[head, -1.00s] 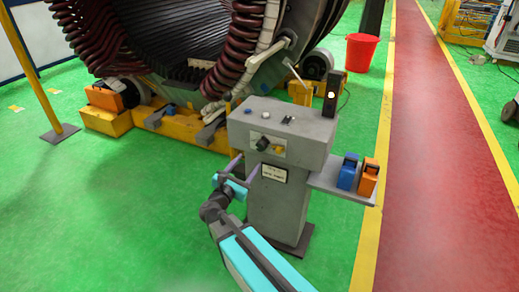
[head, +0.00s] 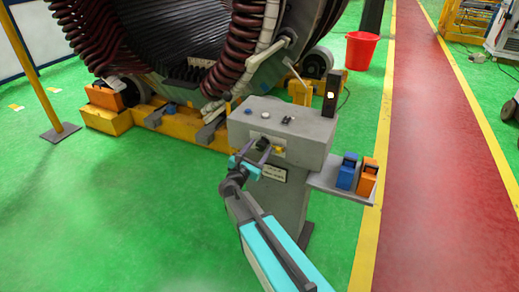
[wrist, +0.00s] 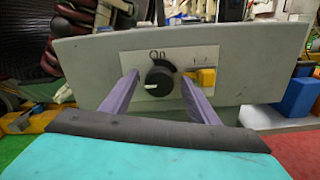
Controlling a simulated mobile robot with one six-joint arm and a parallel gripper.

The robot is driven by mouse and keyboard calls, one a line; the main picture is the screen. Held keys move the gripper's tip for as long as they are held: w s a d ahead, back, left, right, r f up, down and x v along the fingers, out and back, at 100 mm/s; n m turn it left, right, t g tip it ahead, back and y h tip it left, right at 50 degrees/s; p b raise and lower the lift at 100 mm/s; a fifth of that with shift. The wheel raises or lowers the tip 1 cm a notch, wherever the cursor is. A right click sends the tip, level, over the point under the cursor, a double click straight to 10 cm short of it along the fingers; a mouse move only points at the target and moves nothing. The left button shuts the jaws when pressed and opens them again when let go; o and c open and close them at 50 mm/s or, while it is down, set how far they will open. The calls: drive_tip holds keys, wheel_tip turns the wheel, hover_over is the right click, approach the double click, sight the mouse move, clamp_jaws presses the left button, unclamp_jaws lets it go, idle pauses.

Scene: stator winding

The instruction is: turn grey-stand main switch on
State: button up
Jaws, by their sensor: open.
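The grey stand (head: 275,205) stands on the green floor, with a box-shaped control head on top. On its front plate is the main switch, a black round knob (wrist: 158,82) with a white mark pointing left and "On" printed above it. A yellow switch (wrist: 206,76) sits to its right; it also shows in the head view (head: 279,149). My gripper (head: 257,150) is at the front plate, its fingers open. In the wrist view its two purple fingers (wrist: 158,90) stand on either side of the knob, with gaps visible. Whether the tips touch the plate is unclear.
A side shelf (head: 325,182) on the stand holds a blue padlock-like block (head: 346,174) and an orange one (head: 367,180). A black post with a lit lamp (head: 331,94) rises at the head's right. A large stator (head: 190,45) is behind; a red bucket (head: 361,52) stands beyond.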

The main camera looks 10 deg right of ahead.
drive_tip(key=shift+c, duration=0.2)
drive_tip(key=c, duration=1)
drive_tip(key=shift+f+m+b, duration=0.2)
drive_tip(key=shift+m+b, duration=0.3)
drive_tip(key=shift+b, duration=0.55)
drive_tip(key=m+b, duration=0.2)
drive_tip(key=b, duration=0.2)
drive_tip(key=shift+s+d+f+m+b, duration=0.1)
drive_tip(key=shift+m+b, duration=0.2)
drive_tip(key=m+b, duration=0.5)
drive_tip(key=b, duration=0.3)
drive_tip(key=shift+f, duration=0.1)
drive_tip(key=m+b, duration=0.6)
drive_tip(key=b, duration=0.4)
drive_tip(key=shift+d+f+m, duration=0.1)
drive_tip(key=shift+m, duration=0.3)
drive_tip(key=m+b, duration=0.2)
drive_tip(key=b, duration=0.1)
drive_tip(key=shift+m, duration=0.3)
drive_tip(key=shift+r, duration=0.25)
